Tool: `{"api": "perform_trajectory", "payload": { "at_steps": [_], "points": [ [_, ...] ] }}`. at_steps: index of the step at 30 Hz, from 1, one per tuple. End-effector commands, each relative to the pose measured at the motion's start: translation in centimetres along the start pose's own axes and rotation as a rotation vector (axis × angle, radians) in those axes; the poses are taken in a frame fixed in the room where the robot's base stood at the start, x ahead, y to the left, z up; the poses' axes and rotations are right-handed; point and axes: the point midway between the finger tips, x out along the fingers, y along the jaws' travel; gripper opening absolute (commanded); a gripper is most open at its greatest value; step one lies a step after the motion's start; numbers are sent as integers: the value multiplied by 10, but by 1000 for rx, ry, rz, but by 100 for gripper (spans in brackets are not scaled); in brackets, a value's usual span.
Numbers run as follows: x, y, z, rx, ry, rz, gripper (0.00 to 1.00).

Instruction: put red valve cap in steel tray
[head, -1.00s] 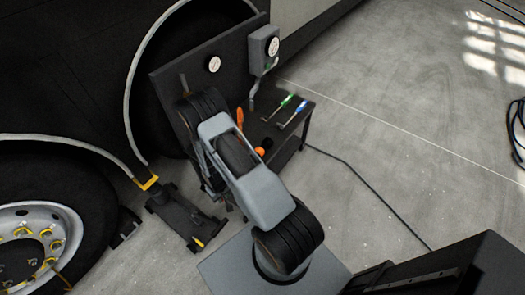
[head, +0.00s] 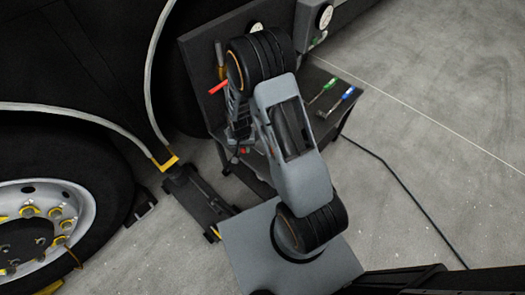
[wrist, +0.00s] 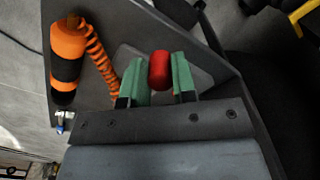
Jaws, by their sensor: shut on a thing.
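The red valve cap (wrist: 160,71) is between the two green fingertips of my gripper (wrist: 160,76) in the wrist view, and the fingers are shut on it. In the head view my arm hides most of the gripper, and a small red spot (head: 244,150) shows at its lower end, by the bench. Behind the fingers in the wrist view lies a lighter grey flat shape with rounded corners (wrist: 205,82). It may be the steel tray, but I cannot tell for sure. The cap appears in front of this shape; its height above it is unclear.
An orange and black tool (wrist: 63,75) with a coiled orange cord (wrist: 99,58) lies left of the fingers in the wrist view. Green-handled (head: 323,89) and blue-handled (head: 341,99) tools lie on the bench's right side. A large wheel (head: 45,220) stands at left.

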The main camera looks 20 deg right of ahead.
Motion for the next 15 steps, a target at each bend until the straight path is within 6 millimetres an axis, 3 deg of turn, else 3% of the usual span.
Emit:
{"api": "perform_trajectory", "payload": {
  "at_steps": [1, 9, 15],
  "points": [
    [11, -1, -2, 68, 9, -4, 12],
    [-13, 1, 8, 380, 5, -4, 12],
    [-23, 3, 17, 498, 2, -2, 12]
  ]
}}
